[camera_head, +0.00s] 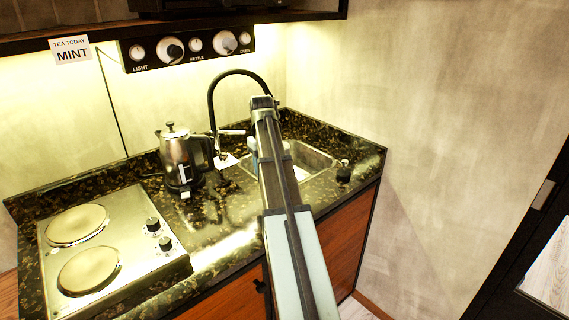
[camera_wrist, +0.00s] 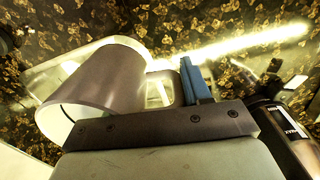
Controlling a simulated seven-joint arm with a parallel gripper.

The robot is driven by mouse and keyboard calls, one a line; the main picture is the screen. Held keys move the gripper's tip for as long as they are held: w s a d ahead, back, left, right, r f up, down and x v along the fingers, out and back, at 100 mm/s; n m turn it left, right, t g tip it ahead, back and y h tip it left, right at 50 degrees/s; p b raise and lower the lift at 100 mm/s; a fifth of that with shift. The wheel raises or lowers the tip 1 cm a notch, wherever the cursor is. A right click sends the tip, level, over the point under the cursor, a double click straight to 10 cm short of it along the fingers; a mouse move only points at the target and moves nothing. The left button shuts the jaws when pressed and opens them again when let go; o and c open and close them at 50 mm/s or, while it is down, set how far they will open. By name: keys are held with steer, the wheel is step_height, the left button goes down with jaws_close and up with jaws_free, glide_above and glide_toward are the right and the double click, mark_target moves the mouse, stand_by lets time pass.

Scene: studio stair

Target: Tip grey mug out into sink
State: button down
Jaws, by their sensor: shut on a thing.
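The grey mug (camera_wrist: 100,80) is large in the wrist view, with its open mouth toward the lower left of that picture and its handle on the right. My gripper (camera_wrist: 182,88) is shut on the mug at its handle side; one blue finger shows there. The inside of the mug is only partly visible, and I cannot tell whether it holds anything. The sink (camera_head: 318,158) is in the right part of the counter in the head view, partly hidden behind my arm. Its pale basin seems to show behind the mug in the wrist view. My arm hides most of the mug from the head camera.
A kettle (camera_head: 178,160) stands left of the sink, and it also shows at the right of the wrist view (camera_wrist: 285,138). A black curved tap (camera_head: 212,95) rises behind the sink. A two-plate hob (camera_head: 112,235) is at left. A wall closes the right side.

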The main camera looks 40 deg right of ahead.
steer(key=w+d+f, duration=0.1)
steer(key=d+f, duration=0.2)
steer(key=d, duration=1.1)
steer(key=d+f, duration=0.3)
steer(key=d, duration=1.1)
steer(key=w+d+n, duration=0.5)
steer(key=n, duration=1.4)
steer(key=shift+w+d, duration=0.2)
steer(key=shift+w, duration=0.15)
steer(key=shift+r, duration=0.1)
steer(key=shift+a, duration=0.1)
